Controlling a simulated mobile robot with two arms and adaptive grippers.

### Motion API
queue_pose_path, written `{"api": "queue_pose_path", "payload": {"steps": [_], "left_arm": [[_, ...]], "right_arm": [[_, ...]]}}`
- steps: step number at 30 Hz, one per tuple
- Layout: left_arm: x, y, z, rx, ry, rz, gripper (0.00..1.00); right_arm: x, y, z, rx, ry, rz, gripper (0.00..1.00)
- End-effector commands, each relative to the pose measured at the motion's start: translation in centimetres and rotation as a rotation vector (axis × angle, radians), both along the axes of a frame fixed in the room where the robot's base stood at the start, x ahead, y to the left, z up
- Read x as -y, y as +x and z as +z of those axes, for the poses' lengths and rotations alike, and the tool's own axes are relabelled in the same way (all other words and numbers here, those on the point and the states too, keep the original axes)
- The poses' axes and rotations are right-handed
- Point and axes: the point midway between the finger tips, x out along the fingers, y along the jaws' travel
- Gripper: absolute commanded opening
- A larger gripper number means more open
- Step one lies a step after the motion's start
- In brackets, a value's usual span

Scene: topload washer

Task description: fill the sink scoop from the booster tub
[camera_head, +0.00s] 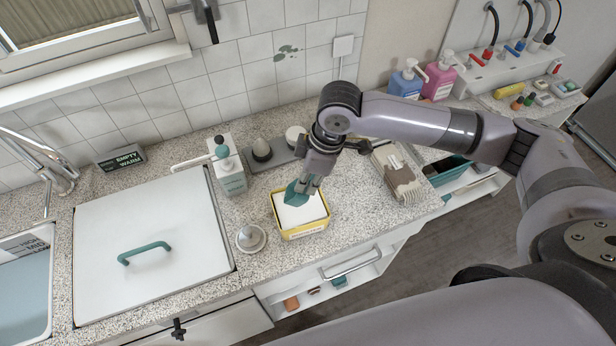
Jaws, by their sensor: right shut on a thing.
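The booster tub is a yellow tub (305,233) with white powder (306,212) in it, standing on the speckled counter. A teal scoop (293,195) is at the back left of the tub's opening, over or touching the powder; I cannot tell how deep it reaches. My right gripper (312,186) is above the tub and shut on the teal scoop, whose handle is mostly hidden by the fingers. I cannot see whether the scoop holds powder. My left gripper is not in view.
A white lid (190,220) with a teal handle lies left of the tub, beside a sink (22,290). A round metal knob (251,239) is close to the tub. A pump bottle (228,172) and a grey tray (262,158) stand behind.

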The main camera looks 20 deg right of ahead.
Motion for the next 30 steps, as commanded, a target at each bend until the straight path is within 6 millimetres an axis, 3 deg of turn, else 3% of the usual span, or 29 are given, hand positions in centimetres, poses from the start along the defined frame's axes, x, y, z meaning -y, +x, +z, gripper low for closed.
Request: {"api": "queue_pose_path", "payload": {"steps": [5,15,25,30], "left_arm": [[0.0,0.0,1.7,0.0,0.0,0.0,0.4],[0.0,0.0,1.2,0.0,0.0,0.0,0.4],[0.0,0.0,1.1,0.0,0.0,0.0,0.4],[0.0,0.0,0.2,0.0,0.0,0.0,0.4]], "right_arm": [[0.0,0.0,1.6,0.0,0.0,0.0,0.0],[0.0,0.0,3.5,0.001,0.0,0.0,0.0],[0.0,0.0,3.6,0.002,0.005,-0.001,0.0],[0.2,-0.1,3.2,0.046,0.087,-0.004,0.0]]}}
